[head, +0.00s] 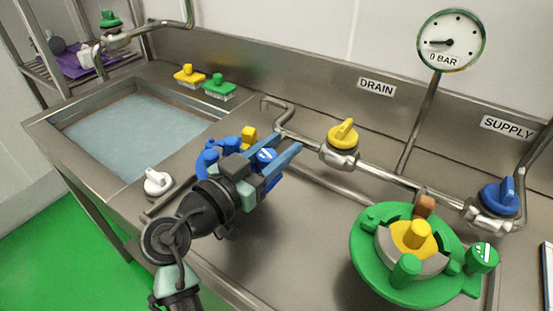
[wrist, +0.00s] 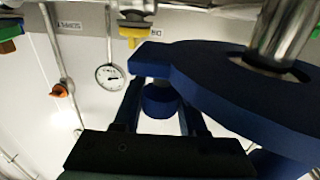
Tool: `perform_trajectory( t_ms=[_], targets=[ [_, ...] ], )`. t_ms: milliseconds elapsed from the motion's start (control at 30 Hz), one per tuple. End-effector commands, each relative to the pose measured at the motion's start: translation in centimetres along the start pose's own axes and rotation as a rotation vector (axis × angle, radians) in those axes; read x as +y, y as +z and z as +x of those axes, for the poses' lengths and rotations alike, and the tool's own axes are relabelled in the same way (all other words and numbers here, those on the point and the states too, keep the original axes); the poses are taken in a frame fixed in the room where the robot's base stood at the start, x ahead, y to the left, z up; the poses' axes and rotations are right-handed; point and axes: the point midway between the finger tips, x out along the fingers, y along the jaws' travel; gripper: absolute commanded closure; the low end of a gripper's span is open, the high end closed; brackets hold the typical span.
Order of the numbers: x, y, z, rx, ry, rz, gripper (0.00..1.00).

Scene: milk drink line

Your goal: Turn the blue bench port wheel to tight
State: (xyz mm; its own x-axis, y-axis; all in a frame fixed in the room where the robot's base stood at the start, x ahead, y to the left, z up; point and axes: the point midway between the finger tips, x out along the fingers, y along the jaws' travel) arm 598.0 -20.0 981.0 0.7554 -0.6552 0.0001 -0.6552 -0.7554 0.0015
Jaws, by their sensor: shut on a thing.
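The blue bench port wheel (head: 207,160) is on the bench near the sink, mostly hidden behind my gripper and arm in the head view. A blue piece with white stripes (head: 266,155) shows between my fingers there. In the wrist view the wheel (wrist: 235,85) is a large blue disc on a metal shaft, filling the right side. My gripper (wrist: 158,105) is shut on a blue round grip (wrist: 160,99) beside the disc's edge. My gripper (head: 286,144) points to the upper right in the head view. How tight the wheel is cannot be told.
A green port wheel (head: 368,263) stands at right. Behind are a yellow drain valve (head: 342,134), a blue supply valve (head: 499,196) and pipes. The gauge (head: 452,41) reads 0 BAR. A sink (head: 60,112) and white knob (head: 158,182) are left. Bare bench lies between the wheels.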

Motion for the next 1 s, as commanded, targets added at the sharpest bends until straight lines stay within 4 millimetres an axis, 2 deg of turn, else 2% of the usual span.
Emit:
perform_trajectory(
  t_ms=[633, 667, 700, 733, 1000],
  targets=[
    [0.12, -0.42, -0.02, 0.006, 0.050, 0.005, 1.00],
    [0.12, -0.42, -0.02, 0.006, 0.050, 0.005, 0.57],
    [0.13, -0.40, -0.02, 0.006, 0.050, 0.005, 0.50],
    [0.14, -0.38, -0.02, 0.006, 0.050, 0.005, 0.46],
    [0.15, -0.17, -0.07, 0.002, 0.050, 0.003, 0.46]
  ],
)
